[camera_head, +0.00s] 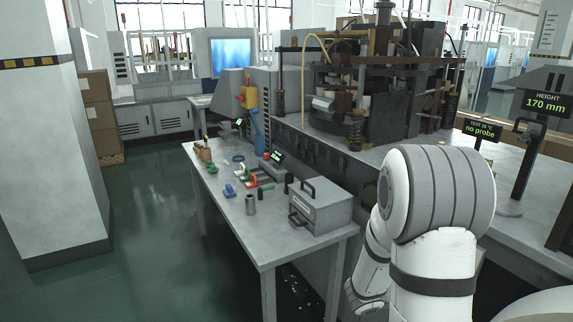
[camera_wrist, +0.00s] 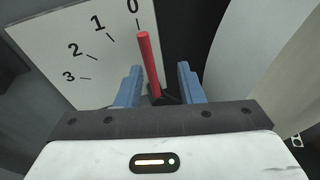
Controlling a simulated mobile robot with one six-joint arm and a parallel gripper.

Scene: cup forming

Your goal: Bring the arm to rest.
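My gripper (camera_wrist: 160,67) shows in the wrist view, with its two blue fingers apart. A red rod (camera_wrist: 149,62), likely a lever or pointer, rises between the fingers from a dark base. There are visible gaps at its sides, and I cannot see either finger touching it. Behind it to the left is a pale panel (camera_wrist: 60,42) marked 0, 1, 2 and 3. The rod's top is just below the 0. In the head view my arm fills the right foreground, bent, and its gripper is hidden there.
A bench with a large machine (camera_head: 370,85) stands behind. Signs read "170 mm" (camera_head: 546,104) and "no probe" (camera_head: 482,131). Green floor (camera_head: 150,220) is clear at left, beside a pillar (camera_head: 50,140).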

